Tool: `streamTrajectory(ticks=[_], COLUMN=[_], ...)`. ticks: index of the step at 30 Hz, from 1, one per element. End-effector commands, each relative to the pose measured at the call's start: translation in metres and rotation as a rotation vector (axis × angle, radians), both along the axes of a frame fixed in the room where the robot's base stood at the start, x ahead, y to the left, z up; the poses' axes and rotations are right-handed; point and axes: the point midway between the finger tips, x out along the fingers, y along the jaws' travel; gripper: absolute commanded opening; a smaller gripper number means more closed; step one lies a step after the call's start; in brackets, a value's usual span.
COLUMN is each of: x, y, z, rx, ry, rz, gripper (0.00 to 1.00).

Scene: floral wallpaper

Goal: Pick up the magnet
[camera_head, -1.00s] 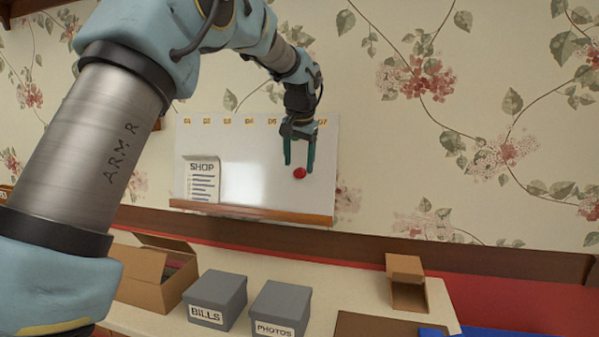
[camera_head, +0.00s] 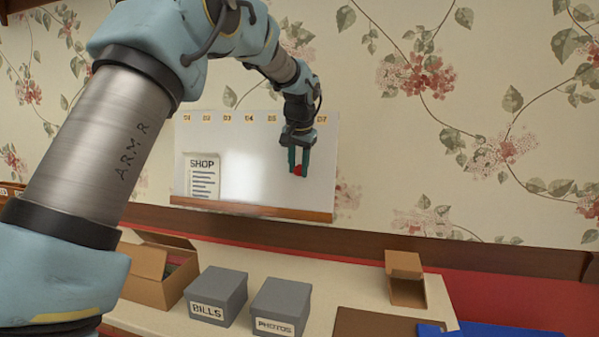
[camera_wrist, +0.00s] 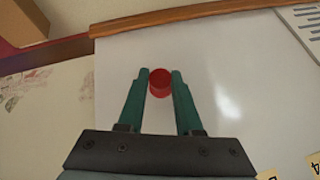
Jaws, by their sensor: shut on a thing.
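The red round magnet (camera_head: 299,170) is at the right part of the whiteboard (camera_head: 245,180) on the wall. My gripper (camera_head: 299,168) is shut on it, with one teal finger on each side. In the wrist view the magnet (camera_wrist: 160,84) sits between the two fingertips (camera_wrist: 159,78), in front of the white board surface (camera_wrist: 225,75). I cannot tell whether the magnet still touches the board.
A paper headed SHOP (camera_head: 203,176) is on the board's left. A wooden ledge (camera_head: 250,209) runs along its bottom. Below stand an open cardboard box (camera_head: 160,275), grey boxes marked BILLS (camera_head: 216,295) and PHOTOS (camera_head: 281,305), and a small open box (camera_head: 405,280).

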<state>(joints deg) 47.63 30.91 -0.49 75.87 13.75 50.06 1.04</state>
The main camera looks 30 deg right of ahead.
Motion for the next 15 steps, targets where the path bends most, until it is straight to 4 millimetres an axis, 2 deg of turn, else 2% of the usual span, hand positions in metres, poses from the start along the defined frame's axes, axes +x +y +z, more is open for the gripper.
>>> streamTrajectory(ticks=[1,3,15], x=[0.0000,0.0000,0.0000], y=[0.0000,0.0000,0.0000], z=[0.0002,0.0002,0.0005], rx=[0.000,0.000,-0.001], ry=[0.000,0.000,-0.001], rz=[0.000,0.000,0.000], gripper=[0.07,0.00,0.00])
